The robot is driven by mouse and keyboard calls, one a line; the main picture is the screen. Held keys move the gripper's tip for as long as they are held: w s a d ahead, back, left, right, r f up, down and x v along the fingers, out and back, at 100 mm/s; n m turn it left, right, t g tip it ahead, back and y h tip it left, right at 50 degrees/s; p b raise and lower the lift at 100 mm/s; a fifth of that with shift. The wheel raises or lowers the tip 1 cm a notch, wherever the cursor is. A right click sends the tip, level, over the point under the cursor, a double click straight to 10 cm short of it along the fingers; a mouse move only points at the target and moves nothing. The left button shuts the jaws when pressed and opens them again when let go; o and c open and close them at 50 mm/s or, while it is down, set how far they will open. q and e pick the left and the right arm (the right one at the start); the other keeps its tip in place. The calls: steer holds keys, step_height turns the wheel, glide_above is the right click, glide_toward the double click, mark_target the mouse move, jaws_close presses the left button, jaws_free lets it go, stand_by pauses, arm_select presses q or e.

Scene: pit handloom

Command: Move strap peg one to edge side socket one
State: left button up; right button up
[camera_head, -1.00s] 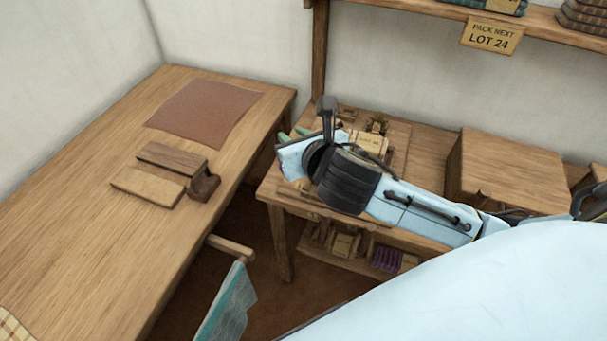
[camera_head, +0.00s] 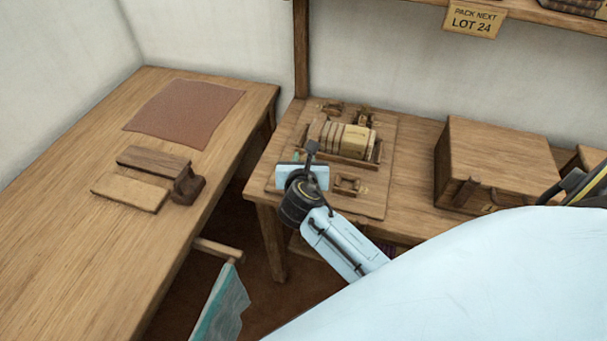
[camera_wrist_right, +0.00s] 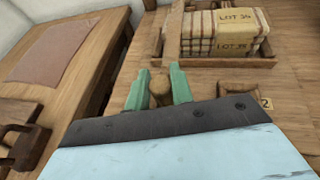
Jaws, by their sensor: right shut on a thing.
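My right gripper (camera_wrist_right: 160,86) shows green fingers in the right wrist view, shut on a small brown wooden peg (camera_wrist_right: 160,90). In the head view its pale blue hand (camera_head: 318,174) is over the front left part of a wooden board (camera_head: 373,207); the fingers and peg are hidden there. A small wooden fixture (camera_head: 347,185) sits on the board just right of the hand, and shows in the right wrist view (camera_wrist_right: 238,103) beside a tag marked 2. Other small fixtures (camera_head: 332,107) stand at the board's back. I cannot tell which is edge side socket one. My left gripper is not in view.
A tray (camera_wrist_right: 225,63) of bundles marked LOT 36 (camera_wrist_right: 238,43) stands on the board, beyond the fingers. A wooden box (camera_head: 495,165) stands to the right. The left table (camera_head: 60,235) holds a brown cloth (camera_head: 183,112) and wooden blocks (camera_head: 130,190).

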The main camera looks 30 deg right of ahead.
step_height(320, 180, down, 4)
steer(key=shift+f+b, duration=0.1)
steer(key=shift+b, duration=0.7)
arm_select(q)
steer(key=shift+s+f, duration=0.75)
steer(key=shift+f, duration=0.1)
arm_select(e)
steer(key=o, duration=0.9)
steer(key=shift+o, duration=0.2)
